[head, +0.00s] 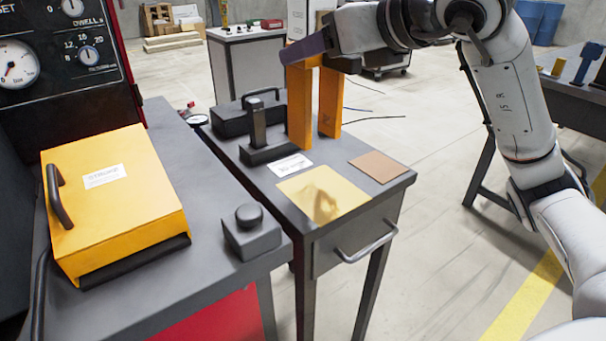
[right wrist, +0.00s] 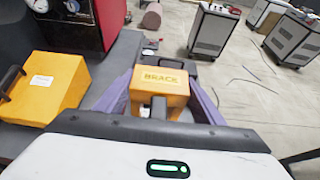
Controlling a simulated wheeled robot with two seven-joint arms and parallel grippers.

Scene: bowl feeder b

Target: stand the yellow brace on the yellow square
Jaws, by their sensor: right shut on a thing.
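The yellow brace (head: 299,108) is an orange-yellow arch with two legs pointing down. My right gripper (head: 306,50) is shut on its top, with a purple finger showing. In the right wrist view the brace (right wrist: 160,87), lettered BRACE, sits between the two purple fingers of the gripper (right wrist: 160,98). The brace looks upright, behind the yellow square (head: 298,188) in the head view. A darker patch like a shadow or reflection lies on the square. I cannot tell how far the legs are above the table. My left gripper is not in view.
The grey side table (head: 260,190) bears a black post on a base (head: 268,150), a black case (head: 230,119), a white label (head: 290,165) and a brown square (head: 379,166). A yellow-lidded box (head: 120,205) and a black knob unit (head: 250,235) stand on the bench at left.

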